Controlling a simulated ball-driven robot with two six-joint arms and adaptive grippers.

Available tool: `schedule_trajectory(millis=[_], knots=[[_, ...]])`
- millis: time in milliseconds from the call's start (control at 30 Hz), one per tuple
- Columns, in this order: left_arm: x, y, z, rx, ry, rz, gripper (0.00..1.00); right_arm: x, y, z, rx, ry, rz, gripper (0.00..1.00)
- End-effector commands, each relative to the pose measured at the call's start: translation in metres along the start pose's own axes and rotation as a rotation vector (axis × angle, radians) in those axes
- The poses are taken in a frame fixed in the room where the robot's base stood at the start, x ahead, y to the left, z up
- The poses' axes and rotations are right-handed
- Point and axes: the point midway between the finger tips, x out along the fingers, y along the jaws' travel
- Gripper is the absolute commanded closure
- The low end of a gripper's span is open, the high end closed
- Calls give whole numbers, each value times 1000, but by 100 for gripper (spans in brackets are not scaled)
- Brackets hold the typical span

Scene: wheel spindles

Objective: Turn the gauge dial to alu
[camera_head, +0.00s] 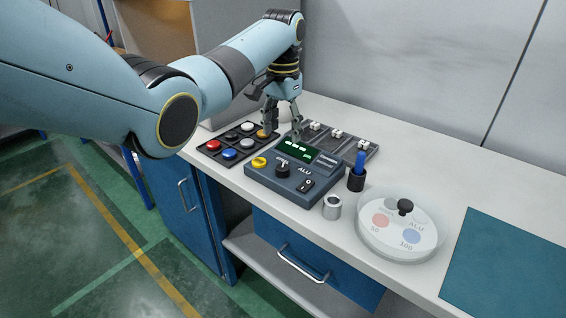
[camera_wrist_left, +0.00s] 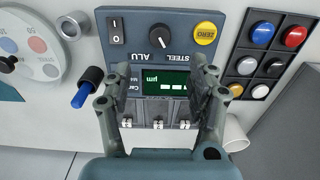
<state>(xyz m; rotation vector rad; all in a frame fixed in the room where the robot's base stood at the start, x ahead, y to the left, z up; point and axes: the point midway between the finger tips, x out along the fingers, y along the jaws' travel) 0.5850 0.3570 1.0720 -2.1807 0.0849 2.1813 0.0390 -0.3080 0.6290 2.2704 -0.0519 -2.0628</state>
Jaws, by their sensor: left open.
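The gauge box (camera_head: 297,179) is dark grey-blue, with a green lit screen (camera_head: 296,149), a black round dial (camera_head: 283,169), a yellow button (camera_head: 260,162) and a rocker switch (camera_head: 305,186). In the left wrist view the dial (camera_wrist_left: 174,64) sits by the words ALU and STEEL, which appear upside down. My left gripper (camera_head: 283,120) is open and empty above the back of the box. In the wrist view its fingers (camera_wrist_left: 160,82) frame the screen, apart from the dial. My right gripper is not in view.
A tray of coloured caps (camera_head: 214,153) stands left of the box; a tray with small white-topped parts (camera_head: 350,146) is behind it. A blue pen in a black cup (camera_head: 356,179), a metal ring (camera_head: 332,207), a clear round case (camera_head: 390,249) and a teal mat (camera_head: 510,265) lie to the right.

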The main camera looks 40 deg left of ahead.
Motion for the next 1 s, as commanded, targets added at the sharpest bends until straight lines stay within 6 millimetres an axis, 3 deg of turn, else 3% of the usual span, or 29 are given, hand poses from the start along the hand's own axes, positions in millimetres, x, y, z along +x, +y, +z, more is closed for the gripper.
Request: schedule_trajectory(millis=[500,700,967,1000], knots=[[91,0,1,0,-3,1,42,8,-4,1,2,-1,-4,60],[105,0,1,0,-1,0,42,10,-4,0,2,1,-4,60],[106,0,1,0,-1,0,42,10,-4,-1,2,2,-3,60],[105,0,1,0,-1,0,47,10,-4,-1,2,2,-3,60]])
